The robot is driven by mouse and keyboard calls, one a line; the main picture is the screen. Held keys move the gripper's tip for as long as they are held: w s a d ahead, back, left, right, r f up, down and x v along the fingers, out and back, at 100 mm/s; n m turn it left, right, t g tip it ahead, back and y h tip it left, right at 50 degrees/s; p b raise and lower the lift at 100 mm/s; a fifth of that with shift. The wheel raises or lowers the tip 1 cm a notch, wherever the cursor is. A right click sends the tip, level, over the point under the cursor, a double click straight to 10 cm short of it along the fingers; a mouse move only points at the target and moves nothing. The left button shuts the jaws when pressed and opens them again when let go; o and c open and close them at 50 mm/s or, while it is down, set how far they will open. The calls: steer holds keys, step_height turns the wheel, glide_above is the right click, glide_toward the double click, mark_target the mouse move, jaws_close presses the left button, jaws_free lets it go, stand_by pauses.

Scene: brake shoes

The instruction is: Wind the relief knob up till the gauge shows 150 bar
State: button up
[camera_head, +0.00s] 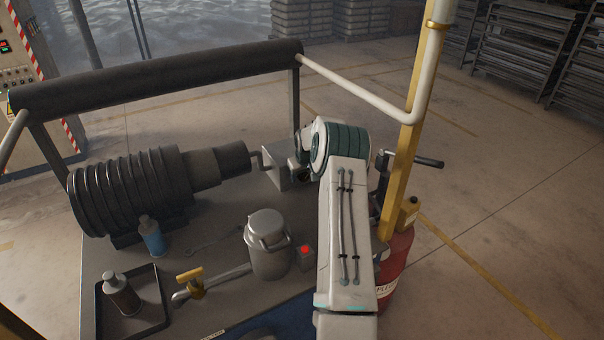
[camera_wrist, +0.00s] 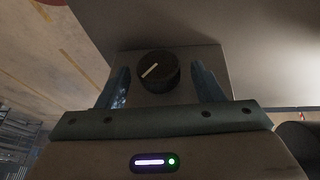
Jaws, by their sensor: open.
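The relief knob (camera_wrist: 158,71) is black and round, with a white line slanting from lower left to upper right in the wrist view. It sits on the face of a grey metal block (camera_wrist: 205,60). My gripper (camera_wrist: 159,68) is open, with one bluish finger on each side of the knob and a visible gap on both sides. In the head view my white arm hides the gripper fingers, and the grey block (camera_head: 284,168) shows just left of the wrist. No gauge face can be made out in either view.
A yellow post (camera_head: 402,150) and red drum (camera_head: 395,265) stand right of my arm.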

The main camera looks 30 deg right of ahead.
steer(key=c, duration=1)
steer(key=shift+o, duration=0.2)
steer(key=shift+a, duration=0.1)
steer(key=shift+d+f+m+y+b, duration=0.1)
steer(key=shift+d+m+y+b, duration=0.1)
steer(key=shift+y+b, duration=0.45)
steer(key=shift+d+f+m+y+b, duration=0.1)
steer(key=shift+d+y+b, duration=0.15)
steer(key=shift+y, duration=0.7)
steer(key=shift+d+r+m+t+y+b, duration=0.1)
steer(key=shift+m+t+y+b, duration=0.2)
steer(key=shift+y+b, duration=0.8)
steer(key=shift+y, duration=0.3)
